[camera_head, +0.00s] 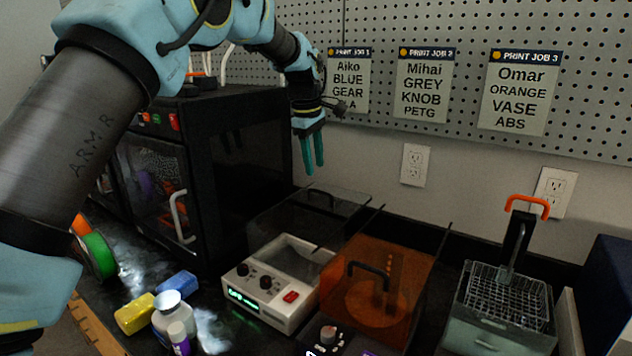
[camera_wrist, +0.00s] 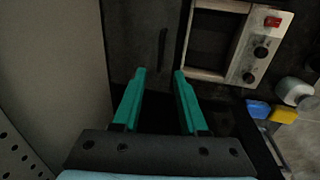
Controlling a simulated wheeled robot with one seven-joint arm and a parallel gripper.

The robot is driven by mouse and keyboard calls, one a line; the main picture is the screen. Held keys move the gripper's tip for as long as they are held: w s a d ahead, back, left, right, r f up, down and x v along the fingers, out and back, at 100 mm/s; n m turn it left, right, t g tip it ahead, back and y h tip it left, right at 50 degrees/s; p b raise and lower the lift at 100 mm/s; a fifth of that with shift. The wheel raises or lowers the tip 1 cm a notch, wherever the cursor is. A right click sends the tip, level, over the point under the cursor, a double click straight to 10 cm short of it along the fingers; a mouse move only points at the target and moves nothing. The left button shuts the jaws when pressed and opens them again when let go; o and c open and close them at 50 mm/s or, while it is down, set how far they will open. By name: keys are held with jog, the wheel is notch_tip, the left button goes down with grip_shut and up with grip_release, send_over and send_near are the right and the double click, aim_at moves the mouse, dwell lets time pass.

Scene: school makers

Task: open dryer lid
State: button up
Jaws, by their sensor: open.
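The dryer (camera_head: 262,309) is a white box with knobs, a green-lit display and a red button; its white frame also shows in the wrist view (camera_wrist: 239,72). Its dark see-through lid (camera_head: 345,202) appears swung up and back behind the box, with the recess in the box uncovered. The lid's black handle (camera_head: 318,196) is near its far edge; it also shows in the wrist view (camera_wrist: 162,50). My gripper (camera_head: 312,172), with teal fingers, is open and empty above the lid's far edge, apart from the handle. It also shows in the wrist view (camera_wrist: 160,76).
A black printer (camera_head: 240,150) stands left of the dryer. An orange see-through cover (camera_head: 405,270) stands close on its right, then a wire basket (camera_head: 510,298) with an orange handle. A pegboard wall (camera_head: 590,110) is behind.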

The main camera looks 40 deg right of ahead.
jog(key=shift+s+a+r, duration=0.1)
jog(key=shift+a+r, duration=0.15)
jog(key=shift+r, duration=0.8)
jog(key=shift+a+r, duration=0.2)
jog(key=shift+r, duration=0.8)
